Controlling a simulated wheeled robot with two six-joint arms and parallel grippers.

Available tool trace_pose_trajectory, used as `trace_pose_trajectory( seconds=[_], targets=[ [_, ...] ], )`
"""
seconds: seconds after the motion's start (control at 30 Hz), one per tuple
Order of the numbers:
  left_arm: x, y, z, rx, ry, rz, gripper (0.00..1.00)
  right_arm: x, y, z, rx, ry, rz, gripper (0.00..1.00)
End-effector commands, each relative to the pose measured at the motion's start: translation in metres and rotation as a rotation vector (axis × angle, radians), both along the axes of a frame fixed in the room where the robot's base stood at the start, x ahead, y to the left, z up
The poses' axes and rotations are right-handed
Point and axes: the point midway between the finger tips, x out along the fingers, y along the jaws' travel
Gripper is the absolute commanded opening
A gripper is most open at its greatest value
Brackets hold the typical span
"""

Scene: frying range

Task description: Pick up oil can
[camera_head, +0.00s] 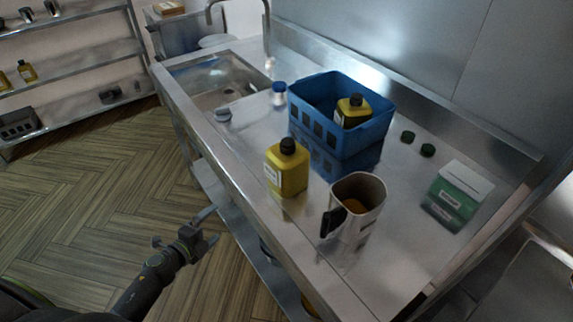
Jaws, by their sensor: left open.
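A yellow oil can (287,172) with a black cap stands upright on the steel counter, near its front edge. A second yellow can (352,111) with a black cap stands inside the blue basket (362,138); its lower part is hidden by the basket wall. My left gripper (199,229) is open and empty. It is out over the floor in front of the counter, left of and below the nearer oil can, and touches nothing. My right gripper is not in view.
A metal jug (362,188) with a black handle stands right of the nearer can. A green box (457,195) and two green lids stand further right. A sink (215,83) is at the far left end. The counter's front edge lies between my gripper and the can.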

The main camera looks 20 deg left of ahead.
Motion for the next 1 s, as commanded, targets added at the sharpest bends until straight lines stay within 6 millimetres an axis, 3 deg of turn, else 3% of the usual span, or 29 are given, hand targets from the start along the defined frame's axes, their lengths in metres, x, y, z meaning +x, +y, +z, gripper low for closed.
trace_pose_trajectory(
  seconds=[0.03, 0.2, 0.3, 0.43, 0.6, 0.7, 1.0],
  targets=[
    [0.012, -0.01, 0.038, 0.109, -0.075, -0.103, 1.0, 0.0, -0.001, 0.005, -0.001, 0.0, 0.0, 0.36],
    [0.026, -0.051, 0.132, 0.517, -0.285, -0.424, 1.0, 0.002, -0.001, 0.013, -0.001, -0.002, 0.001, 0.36],
    [0.023, -0.071, 0.176, 0.775, -0.387, -0.582, 1.0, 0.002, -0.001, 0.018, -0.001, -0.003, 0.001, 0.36],
    [0.015, -0.087, 0.218, 1.089, -0.48, -0.731, 1.0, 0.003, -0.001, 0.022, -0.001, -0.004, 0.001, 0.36],
    [0.007, -0.094, 0.248, 1.365, -0.534, -0.821, 1.0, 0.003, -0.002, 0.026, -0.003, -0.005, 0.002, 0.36],
    [0.005, -0.095, 0.255, 1.439, -0.544, -0.838, 1.0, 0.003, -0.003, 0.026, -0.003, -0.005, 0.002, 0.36],
    [0.025, -0.11, 0.248, 1.453, -0.546, -0.839, 1.0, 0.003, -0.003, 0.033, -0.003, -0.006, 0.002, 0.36]
  ],
)
